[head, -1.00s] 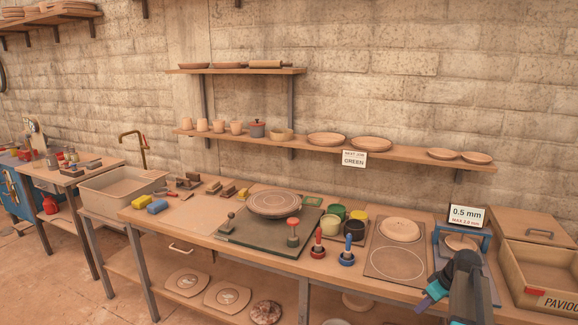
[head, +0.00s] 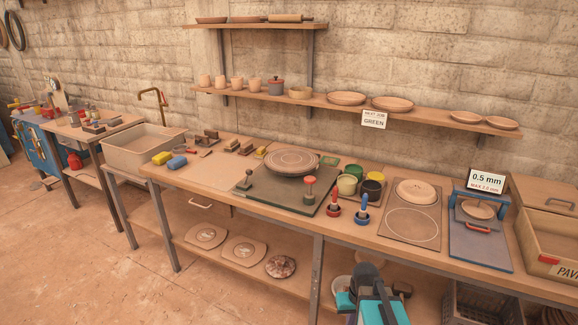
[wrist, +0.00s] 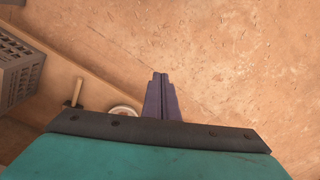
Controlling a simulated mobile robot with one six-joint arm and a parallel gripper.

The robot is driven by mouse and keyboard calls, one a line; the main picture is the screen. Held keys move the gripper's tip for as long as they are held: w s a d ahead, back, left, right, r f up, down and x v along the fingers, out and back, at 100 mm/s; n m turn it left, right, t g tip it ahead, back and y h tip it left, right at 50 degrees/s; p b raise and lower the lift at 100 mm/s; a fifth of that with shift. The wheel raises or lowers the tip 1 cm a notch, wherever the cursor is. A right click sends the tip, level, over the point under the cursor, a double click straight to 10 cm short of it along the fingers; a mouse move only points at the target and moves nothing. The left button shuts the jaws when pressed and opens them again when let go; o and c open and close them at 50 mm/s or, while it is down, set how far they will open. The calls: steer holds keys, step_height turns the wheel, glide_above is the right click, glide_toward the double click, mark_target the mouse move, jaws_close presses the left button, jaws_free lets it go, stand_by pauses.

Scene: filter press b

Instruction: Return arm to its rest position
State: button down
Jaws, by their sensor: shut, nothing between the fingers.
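My gripper (wrist: 160,97) shows in the wrist view as two dark fingers pressed together, with nothing between them. It points down over the bare sandy floor (wrist: 230,60). In the head view my arm is at the bottom edge, in front of the workbench (head: 420,258) and below its top. The fingertips cannot be made out in the head view.
The bench top holds a turntable plate (head: 291,161), paint pots (head: 347,184) and a gauge press (head: 480,245) reading 0.5 mm. A lower shelf (head: 225,262) carries plates. A dark crate (wrist: 17,67) lies left in the wrist view. Open floor (head: 90,240) lies at left.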

steer(key=s+a+f+g+b, duration=0.3)
steer(key=s+f+b, duration=0.7)
steer(key=s+f, duration=1.8)
steer(key=f+g, duration=0.2)
steer(key=shift+m+g+h, duration=0.3)
steer(key=shift+g, duration=0.1)
